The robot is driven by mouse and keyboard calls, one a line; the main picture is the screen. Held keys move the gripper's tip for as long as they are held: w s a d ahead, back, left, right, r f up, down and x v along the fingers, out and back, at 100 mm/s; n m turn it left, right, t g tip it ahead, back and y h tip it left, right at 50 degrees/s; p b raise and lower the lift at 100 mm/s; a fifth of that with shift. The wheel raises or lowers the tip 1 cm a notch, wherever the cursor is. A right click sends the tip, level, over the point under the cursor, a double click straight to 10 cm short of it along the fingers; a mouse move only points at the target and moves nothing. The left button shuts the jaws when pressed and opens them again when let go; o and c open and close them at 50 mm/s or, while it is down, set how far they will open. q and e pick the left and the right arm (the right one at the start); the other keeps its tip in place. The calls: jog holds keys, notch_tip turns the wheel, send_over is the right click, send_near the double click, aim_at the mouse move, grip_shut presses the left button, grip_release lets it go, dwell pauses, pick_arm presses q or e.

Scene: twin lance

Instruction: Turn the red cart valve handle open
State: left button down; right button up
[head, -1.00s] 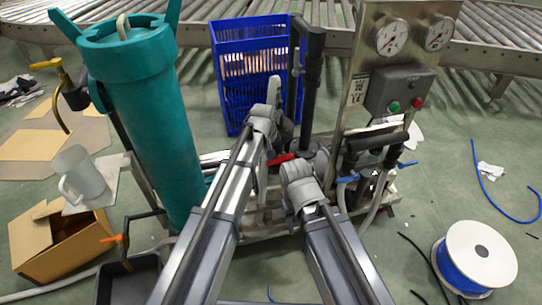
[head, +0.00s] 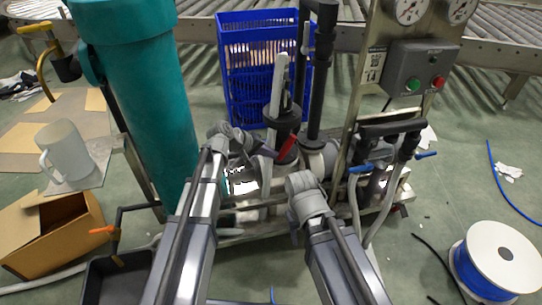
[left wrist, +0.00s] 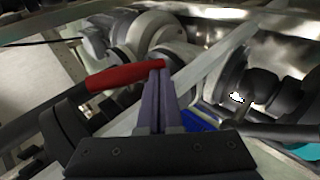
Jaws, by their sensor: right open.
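The red valve handle (head: 287,147) sits on the cart's dark pipework in the head view, tilted with its upper end to the right. In the left wrist view the red handle (left wrist: 122,77) crosses from the left, and its right end meets my left fingertips. My left gripper (head: 268,149) is beside the handle on its left; in the left wrist view its two fingers (left wrist: 160,90) lie together. I see no handle between them, and I cannot tell if they press on it. My right gripper (head: 302,188) is lower, in front of the cart, open, its fingers mostly hidden.
A teal cylinder (head: 145,110) stands left of the handle. A gauge panel with a grey button box (head: 418,68) rises to the right. Black pipes (head: 318,70) stand behind the handle, with a blue crate (head: 250,75) beyond. A white cable spool (head: 497,258) lies at right.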

pick_arm(q)
jog(key=shift+w+d+f+b, duration=0.1)
jog(key=shift+d+f+b, duration=0.1)
jog(key=shift+f+b, duration=0.45)
jog(key=shift+d+f+b, duration=0.15)
jog(key=shift+f+b, duration=0.35)
jog(key=shift+f, duration=0.1)
jog(key=shift+d+f+h+b, duration=0.1)
jog(key=shift+f+h+b, duration=0.1)
jog(key=shift+h+b, duration=0.35)
jog(key=shift+w+d+t+b, duration=0.1)
jog(key=shift+t+b, duration=0.2)
jog(key=shift+b, duration=0.2)
pick_arm(e)
notch_tip(320, 180, down, 5)
jog(key=shift+r, duration=0.1)
pick_arm(q)
jog(key=shift+r, duration=0.1)
